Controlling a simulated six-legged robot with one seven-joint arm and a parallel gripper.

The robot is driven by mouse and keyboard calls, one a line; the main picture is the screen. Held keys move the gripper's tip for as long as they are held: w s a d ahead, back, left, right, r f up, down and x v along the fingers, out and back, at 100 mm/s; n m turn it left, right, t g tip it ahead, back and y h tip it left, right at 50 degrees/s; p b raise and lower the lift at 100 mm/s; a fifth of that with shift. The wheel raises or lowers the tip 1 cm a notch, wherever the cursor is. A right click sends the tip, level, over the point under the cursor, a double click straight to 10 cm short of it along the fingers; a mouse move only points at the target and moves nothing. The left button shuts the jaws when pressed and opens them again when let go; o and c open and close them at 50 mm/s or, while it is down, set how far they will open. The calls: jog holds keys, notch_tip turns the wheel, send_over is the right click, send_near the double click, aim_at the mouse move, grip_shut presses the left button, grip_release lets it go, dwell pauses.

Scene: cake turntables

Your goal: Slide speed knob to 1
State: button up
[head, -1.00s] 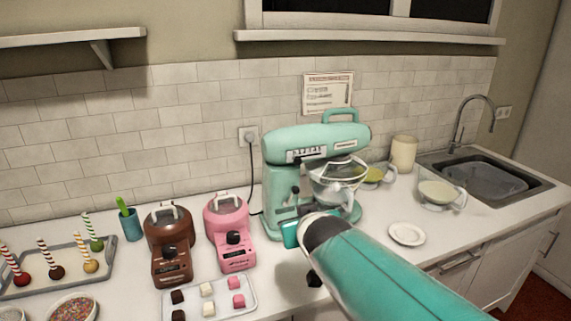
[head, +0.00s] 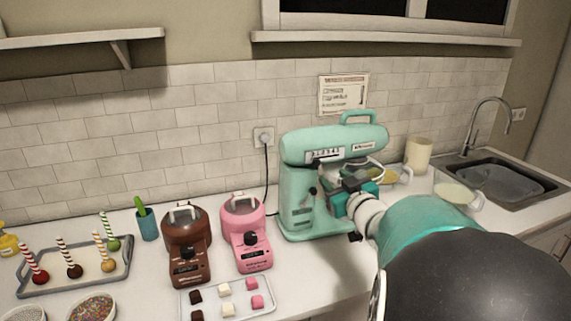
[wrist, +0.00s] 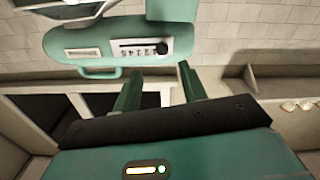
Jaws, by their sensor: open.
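The teal stand mixer (head: 300,190) stands on the counter against the tiled wall. Its speed slider panel (head: 324,156) is a pale numbered strip on the side of the mixer head. In the wrist view the mixer (wrist: 200,18) is upside down, and the speed knob (wrist: 163,49) looks dark at the right end of a black slot above the numbers; its exact setting is hard to read. My gripper (wrist: 160,86) is open and empty, its two fingers apart and pointing toward the panel without visible contact. In the head view my gripper (head: 350,184) is below the panel and hides much of the bowl.
A brown melter (head: 187,245) and a pink melter (head: 246,230) stand left of the mixer, behind a tray of small cubes (head: 240,288). A cake-pop tray (head: 120,272) is further left. Bowls and a sink (head: 500,184) are at right. A sign (head: 343,95) hangs above.

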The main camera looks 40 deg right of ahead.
aim_at(319, 164)
jog(key=x, duration=0.9)
jog(key=shift+w+a, duration=0.1)
jog(key=shift+w, duration=0.3)
grip_shut()
